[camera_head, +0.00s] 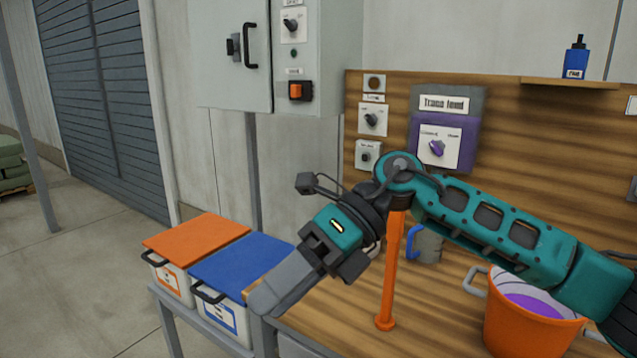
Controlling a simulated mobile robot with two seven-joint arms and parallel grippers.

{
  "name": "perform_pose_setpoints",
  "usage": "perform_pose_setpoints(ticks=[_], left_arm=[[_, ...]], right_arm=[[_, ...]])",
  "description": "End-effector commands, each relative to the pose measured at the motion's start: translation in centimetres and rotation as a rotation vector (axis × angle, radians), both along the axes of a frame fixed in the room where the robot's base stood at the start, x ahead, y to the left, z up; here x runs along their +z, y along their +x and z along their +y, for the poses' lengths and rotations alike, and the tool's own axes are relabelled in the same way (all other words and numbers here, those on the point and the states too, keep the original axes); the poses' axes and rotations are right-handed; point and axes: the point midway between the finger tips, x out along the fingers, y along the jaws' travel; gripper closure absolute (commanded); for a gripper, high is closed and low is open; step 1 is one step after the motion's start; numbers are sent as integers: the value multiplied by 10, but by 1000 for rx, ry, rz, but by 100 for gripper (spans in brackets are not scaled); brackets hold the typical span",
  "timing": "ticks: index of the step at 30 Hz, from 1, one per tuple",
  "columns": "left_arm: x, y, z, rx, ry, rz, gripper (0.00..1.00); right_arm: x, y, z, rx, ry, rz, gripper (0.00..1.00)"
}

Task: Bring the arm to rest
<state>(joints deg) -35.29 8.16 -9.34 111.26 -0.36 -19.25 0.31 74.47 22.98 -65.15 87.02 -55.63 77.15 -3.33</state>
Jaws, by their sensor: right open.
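My right arm, teal and black, comes in from the right and reaches across the wooden bench. My right gripper (268,298) is at its end, with its grey fingers pointing down and left. It is open, and I see nothing held in it. In the picture it overlaps the edge of the blue-lidded box (238,268) and the bench's front left corner; I cannot tell how high above them it is. My left gripper is not in view.
An orange-lidded box (195,238) stands left of the blue one. Behind my arm are an orange post (388,290), a grey mug with a blue handle (427,246) and an orange bucket (510,335). A grey cabinet (230,60) and a purple-knobbed panel (462,110) are behind.

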Motion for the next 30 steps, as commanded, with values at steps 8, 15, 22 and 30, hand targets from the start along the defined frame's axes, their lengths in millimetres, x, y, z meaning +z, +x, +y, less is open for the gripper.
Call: perform_pose_setpoints(ticks=[8,15,22,30], left_arm=[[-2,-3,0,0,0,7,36],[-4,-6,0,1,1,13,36],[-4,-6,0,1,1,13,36],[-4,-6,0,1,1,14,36]], right_arm=[[8,-15,41,-213,485,465,45],[-1,18,23,-530,804,898,45],[-64,55,-31,-928,1011,1320,45],[-201,45,-117,-1491,1106,1793,45]])
